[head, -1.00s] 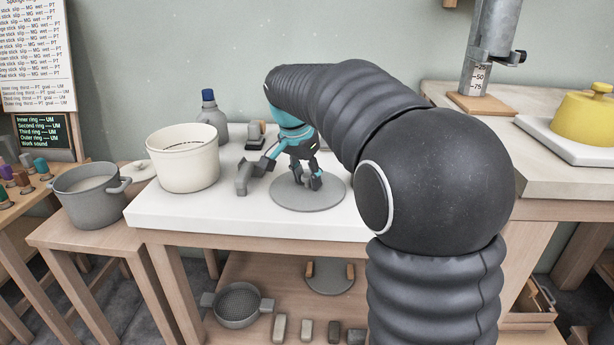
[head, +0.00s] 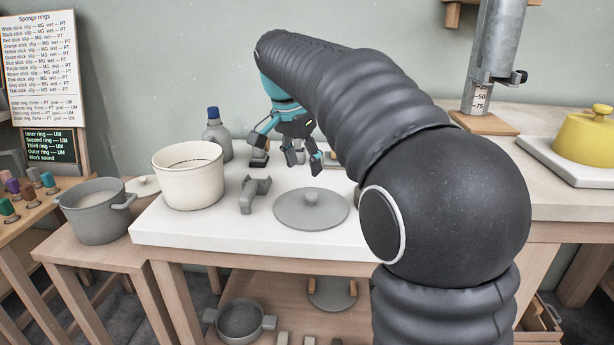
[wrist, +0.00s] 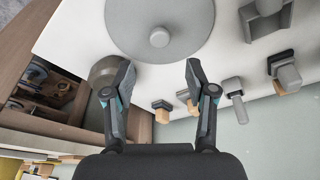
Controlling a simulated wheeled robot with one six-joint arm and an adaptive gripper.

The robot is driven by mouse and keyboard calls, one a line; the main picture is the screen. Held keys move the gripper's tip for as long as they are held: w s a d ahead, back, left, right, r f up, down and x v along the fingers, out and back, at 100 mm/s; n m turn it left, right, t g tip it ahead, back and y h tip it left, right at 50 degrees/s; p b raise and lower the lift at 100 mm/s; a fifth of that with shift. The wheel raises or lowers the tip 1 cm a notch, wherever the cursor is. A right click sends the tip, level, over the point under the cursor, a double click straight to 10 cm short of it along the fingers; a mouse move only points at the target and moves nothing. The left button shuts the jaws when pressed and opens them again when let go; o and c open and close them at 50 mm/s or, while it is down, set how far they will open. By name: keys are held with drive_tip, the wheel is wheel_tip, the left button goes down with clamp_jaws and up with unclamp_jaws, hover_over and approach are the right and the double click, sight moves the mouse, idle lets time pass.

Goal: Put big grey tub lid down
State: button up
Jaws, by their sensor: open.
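The big grey tub lid (head: 311,209) lies flat on the white tabletop, its round knob upward. It also shows at the top of the wrist view (wrist: 183,22), knob in full sight. My gripper (head: 304,171) is open and empty. It hangs above and behind the lid, apart from it. In the wrist view my two spread fingers (wrist: 160,75) have nothing between them but white tabletop, and the lid's knob is beyond their tips.
A cream tub (head: 189,178) and a grey bracket-like tool (head: 254,194) stand left of the lid. A blue-capped bottle (head: 217,140) stands behind. A grey pot (head: 95,212) sits on the lower left table. Several small brush-like tools (wrist: 233,88) lie near the back edge.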

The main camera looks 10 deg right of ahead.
drive_tip(key=shift+v, duration=1.15)
drive_tip(key=s+d+f+n+t+y, duration=0.1)
drive_tip(key=s+f+n, duration=0.4)
drive_tip(key=s, duration=0.9)
drive_tip(key=s+d+f+n+t+y, duration=0.1)
drive_tip(key=s+f+n, duration=0.4)
drive_tip(key=s+f, duration=0.6)
drive_tip(key=s+t, duration=0.1)
drive_tip(key=s, duration=0.2)
drive_tip(key=shift+s+d+t, duration=0.25)
drive_tip(key=shift+d+t, duration=0.05)
